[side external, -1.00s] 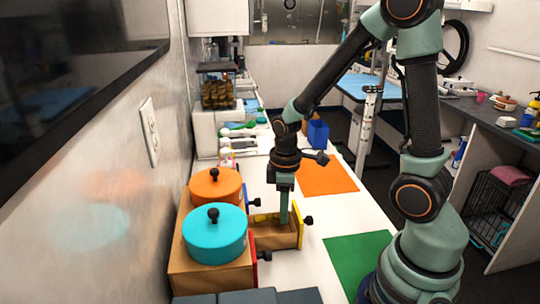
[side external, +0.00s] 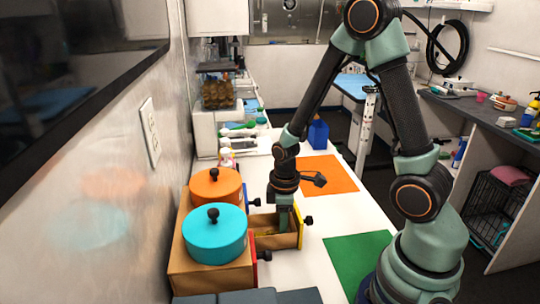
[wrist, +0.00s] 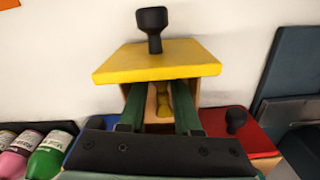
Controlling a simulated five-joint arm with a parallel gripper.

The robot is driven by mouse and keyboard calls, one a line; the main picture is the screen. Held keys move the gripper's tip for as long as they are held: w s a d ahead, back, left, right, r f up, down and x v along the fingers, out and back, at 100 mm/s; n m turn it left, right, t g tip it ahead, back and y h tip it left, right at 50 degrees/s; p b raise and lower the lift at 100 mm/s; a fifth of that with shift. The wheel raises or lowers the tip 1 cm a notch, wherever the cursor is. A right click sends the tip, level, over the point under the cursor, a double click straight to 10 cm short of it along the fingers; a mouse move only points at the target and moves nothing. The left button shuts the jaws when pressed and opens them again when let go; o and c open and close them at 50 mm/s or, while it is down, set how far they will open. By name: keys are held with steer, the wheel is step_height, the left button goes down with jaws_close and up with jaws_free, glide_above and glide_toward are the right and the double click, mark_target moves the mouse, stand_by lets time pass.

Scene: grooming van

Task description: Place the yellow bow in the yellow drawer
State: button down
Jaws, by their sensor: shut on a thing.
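The yellow drawer is pulled open, with its yellow front (side external: 301,228) and black knob facing right in the side view. Its front (wrist: 158,62) also shows in the wrist view, beyond my fingers. My gripper (side external: 284,228) points down inside the open drawer, and its fingertips are partly hidden by the drawer's near wall. In the wrist view my gripper (wrist: 160,104) has its green fingers on either side of the yellow bow (wrist: 163,107) and is shut on it. Only part of the bow shows. I cannot tell whether it touches the drawer floor.
A turquoise pot (side external: 215,234) and an orange pot (side external: 215,187) stand on the wooden drawer unit, left of my gripper. A red drawer front (side external: 254,248) and a blue one are beside the yellow one. Orange (side external: 328,174) and green mats lie on the white table.

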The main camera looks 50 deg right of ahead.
steer(key=c, duration=0.9)
jaws_free()
steer(key=shift+r, duration=0.1)
steer(key=s+a+r+m+t, duration=0.1)
steer(key=a+r+m+t, duration=0.1)
steer(key=r, duration=0.9)
steer(key=s+a+r+m+t, duration=0.1)
steer(key=a+r+m+t, duration=0.1)
steer(key=r, duration=1)
steer(key=m+t, duration=0.1)
steer(key=m, duration=0.1)
steer(key=shift+s+a+m+t, duration=0.15)
steer(key=shift+a+m+t, duration=0.15)
steer(key=shift+m, duration=0.1)
steer(key=shift+r, duration=0.1)
